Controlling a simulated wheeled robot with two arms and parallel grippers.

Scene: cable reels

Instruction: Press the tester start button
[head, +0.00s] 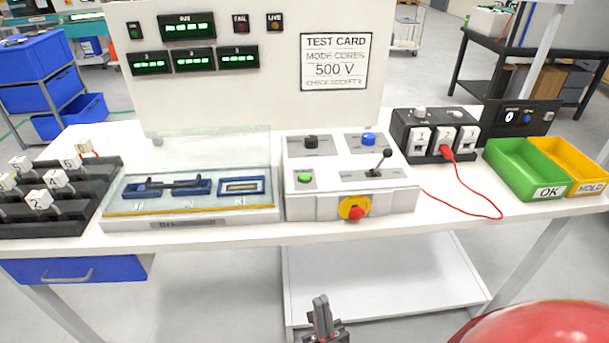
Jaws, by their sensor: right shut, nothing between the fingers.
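The tester control box (349,199) sits on the middle of the white bench. A green button (304,177) is on its top left plate, and I take it to be the start button, though its label is too small to read. A black knob (311,142), a blue knob (369,139) and a black lever (381,163) are also on top. A red stop button on a yellow plate (354,209) is on the front face. My right gripper (321,306) is shut and empty, low in front of the bench and well apart from the box. My left gripper is not in view.
A glass-lidded fixture (190,212) stands left of the box. A black socket block (433,133) with a red plug and cable (482,213) is at right, beside green (510,178) and yellow (566,160) trays. A display panel with a test card (335,62) rises behind. A red rounded surface fills the bottom right.

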